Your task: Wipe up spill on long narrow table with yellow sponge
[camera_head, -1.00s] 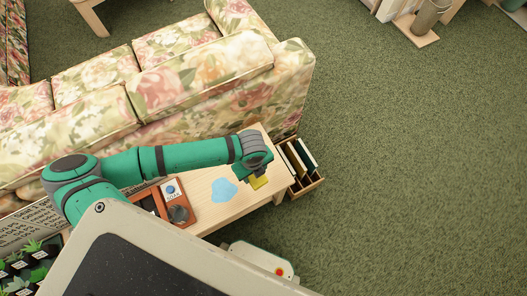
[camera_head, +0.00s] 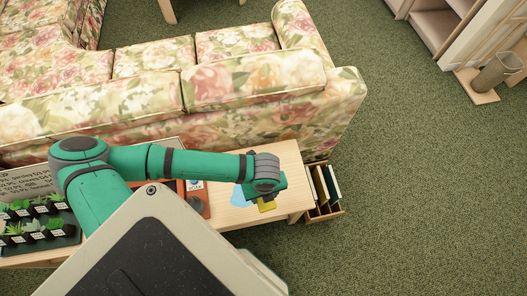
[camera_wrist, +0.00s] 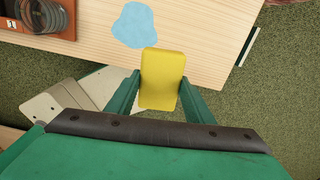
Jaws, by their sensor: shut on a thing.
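The long narrow table (camera_head: 285,158) is pale wood and stands behind the sofa. The light blue spill (camera_head: 239,194) lies on its top, partly hidden by my arm in the head view. The spill shows whole in the wrist view (camera_wrist: 133,25). My gripper (camera_wrist: 160,84) is shut on the yellow sponge (camera_wrist: 162,78), with a finger on each side. The sponge also shows in the head view (camera_head: 267,204), near the table's front edge. In the wrist view its far end is just below the spill; I cannot tell its height above the table.
A floral sofa (camera_head: 255,105) runs along the table's far side. An orange-brown item with dark round parts (camera_wrist: 40,15) is left of the spill. Potted plants (camera_head: 35,222) stand further left. A wooden rack with folders (camera_head: 324,188) is at the table's right end. Green carpet lies open to the right.

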